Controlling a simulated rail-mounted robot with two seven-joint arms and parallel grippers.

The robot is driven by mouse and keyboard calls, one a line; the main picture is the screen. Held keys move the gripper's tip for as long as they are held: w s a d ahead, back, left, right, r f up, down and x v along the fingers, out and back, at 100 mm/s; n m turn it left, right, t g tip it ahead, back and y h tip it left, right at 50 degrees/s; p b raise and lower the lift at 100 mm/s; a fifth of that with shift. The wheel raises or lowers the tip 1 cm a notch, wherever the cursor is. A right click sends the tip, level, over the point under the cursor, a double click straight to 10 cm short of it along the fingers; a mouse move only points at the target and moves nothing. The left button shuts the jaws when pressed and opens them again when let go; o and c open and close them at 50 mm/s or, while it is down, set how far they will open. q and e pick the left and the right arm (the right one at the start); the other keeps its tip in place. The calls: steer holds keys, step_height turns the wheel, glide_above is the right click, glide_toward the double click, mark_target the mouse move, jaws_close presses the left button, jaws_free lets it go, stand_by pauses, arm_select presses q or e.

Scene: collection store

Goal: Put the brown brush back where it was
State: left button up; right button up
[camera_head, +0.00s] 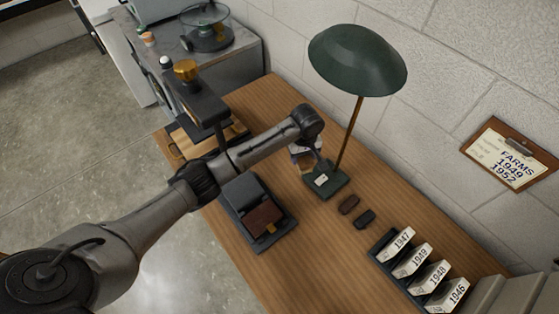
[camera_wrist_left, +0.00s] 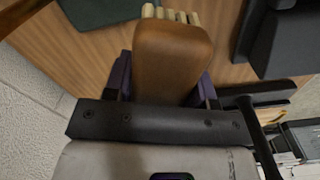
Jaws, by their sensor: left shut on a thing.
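My left gripper (camera_head: 304,158) is over the wooden table, just left of the green lamp's base. In the left wrist view its purple fingers (camera_wrist_left: 162,80) are shut on the brown brush (camera_wrist_left: 172,52), one on each side of the smooth brown body. Pale bristles stick out from the brush's far end. In the head view the brush is mostly hidden by my left wrist and fingers. I cannot tell whether its bristles touch the table. My right gripper is in neither view.
A green lamp (camera_head: 358,60) stands on a dark green base (camera_head: 327,183). Two small dark blocks (camera_head: 349,204) (camera_head: 364,219) lie beside it. A black tray (camera_head: 271,240) holds a dark red item below my left arm. Year cards (camera_head: 417,258) stand at lower right. A press-like stand (camera_head: 196,97) is at the far end.

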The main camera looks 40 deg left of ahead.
arm_select(q)
steer(key=b, duration=0.2)
glide_above(281, 166)
step_height(281, 166, down, 5)
steer(key=shift+r, duration=0.2)
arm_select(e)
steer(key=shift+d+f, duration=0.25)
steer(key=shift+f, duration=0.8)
arm_select(q)
steer(key=shift+f+b, duration=0.5)
steer(key=shift+f, duration=1.55)
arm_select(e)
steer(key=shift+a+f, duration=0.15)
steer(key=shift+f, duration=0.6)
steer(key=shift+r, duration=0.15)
arm_select(q)
steer(key=o, duration=0.9)
steer(key=shift+f, duration=0.1)
arm_select(e)
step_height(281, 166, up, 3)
steer(key=p, duration=0.3)
arm_select(q)
step_height(281, 166, up, 12)
steer(key=shift+r, duration=0.2)
